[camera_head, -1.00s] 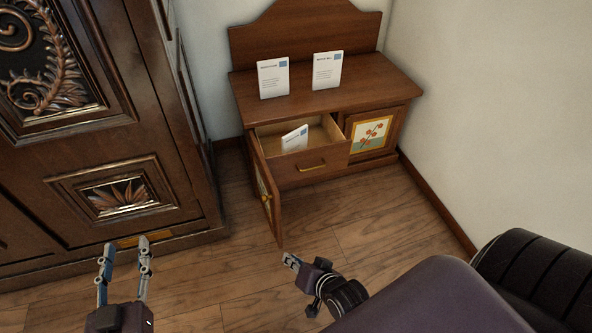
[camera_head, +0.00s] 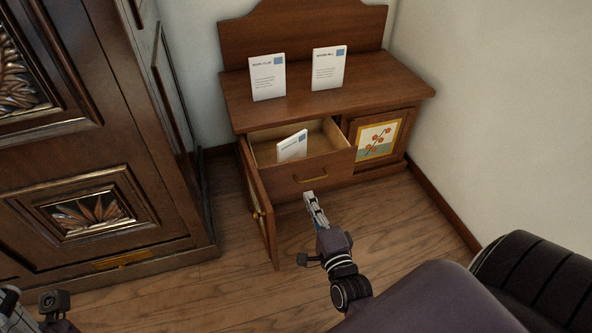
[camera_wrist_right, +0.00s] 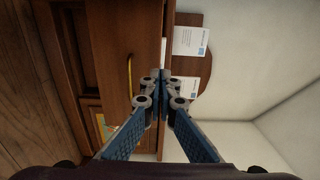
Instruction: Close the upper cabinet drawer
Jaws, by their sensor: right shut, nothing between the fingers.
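The low wooden cabinet (camera_head: 240,106) stands against the back wall. Its upper drawer (camera_head: 333,172) is pulled out, with a brass handle on its front and a white envelope (camera_head: 292,146) inside. The drawer handle also shows in the right wrist view (camera_wrist_right: 130,75). My right gripper (camera_head: 309,197) is shut and empty, just in front of and below the drawer front, seemingly apart from it. My left gripper (camera_head: 8,296) is at the bottom left corner, mostly cut off, so its fingers cannot be judged.
A cabinet door (camera_head: 258,205) hangs open left of the drawer. Two white envelopes (camera_head: 267,78) (camera_head: 328,67) stand on the cabinet top. A large carved armoire (camera_head: 100,150) fills the left. Wooden floor (camera_head: 200,297) is clear in front.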

